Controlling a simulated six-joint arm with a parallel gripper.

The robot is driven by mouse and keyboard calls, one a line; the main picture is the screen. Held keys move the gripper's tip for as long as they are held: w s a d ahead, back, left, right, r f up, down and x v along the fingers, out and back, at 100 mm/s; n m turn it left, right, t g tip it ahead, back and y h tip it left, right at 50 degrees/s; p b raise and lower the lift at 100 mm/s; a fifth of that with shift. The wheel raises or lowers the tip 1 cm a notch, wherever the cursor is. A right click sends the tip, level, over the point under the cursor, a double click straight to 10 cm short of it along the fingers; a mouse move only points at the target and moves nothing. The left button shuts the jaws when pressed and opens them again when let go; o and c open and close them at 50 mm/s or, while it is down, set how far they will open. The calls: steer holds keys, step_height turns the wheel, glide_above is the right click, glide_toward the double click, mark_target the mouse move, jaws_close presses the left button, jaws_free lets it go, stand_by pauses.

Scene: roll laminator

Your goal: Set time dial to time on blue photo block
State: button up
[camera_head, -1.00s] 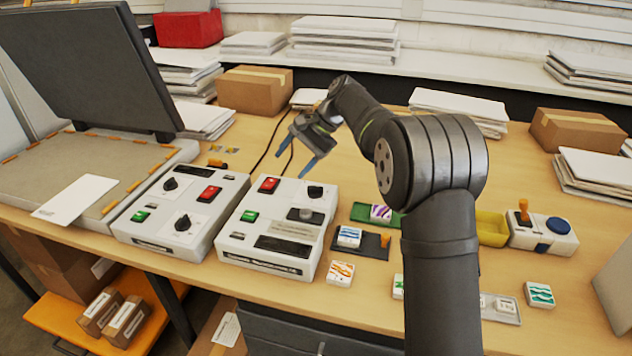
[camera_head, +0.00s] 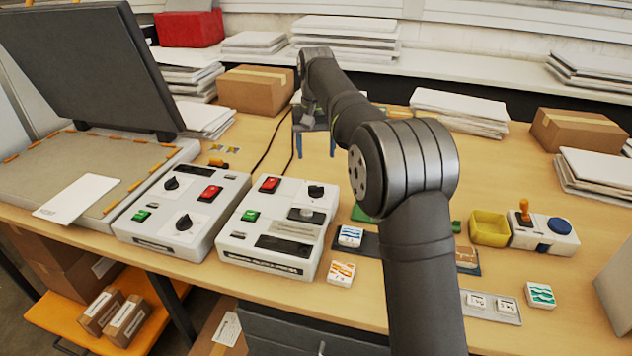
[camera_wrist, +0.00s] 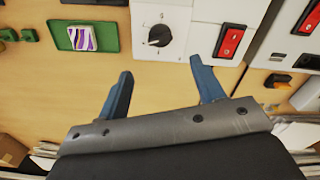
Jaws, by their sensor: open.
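The black dial also shows in the wrist view (camera_wrist: 160,35), with a white pointer and scale marks. I cannot read which dial is for time. A white block with a blue picture (camera_head: 350,236) lies on a dark tray right of the box; its details are too small to read. My gripper (camera_head: 315,153) is open and empty, fingers down, behind the box. In the wrist view its fingertips (camera_wrist: 161,70) straddle the line to the dial, apart from it.
The left control box (camera_head: 120,228) has similar dials and switches. A red switch (camera_head: 269,184) sits left of the black dial. A green tray (camera_wrist: 111,37) with a purple-striped block (camera_wrist: 81,37) lies beside the box. Cables run behind the boxes; bare table lies around my gripper.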

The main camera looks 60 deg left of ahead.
mark_target(316, 186)
step_height(316, 186, down, 10)
steer(key=shift+f, duration=0.25)
steer(key=c, duration=1)
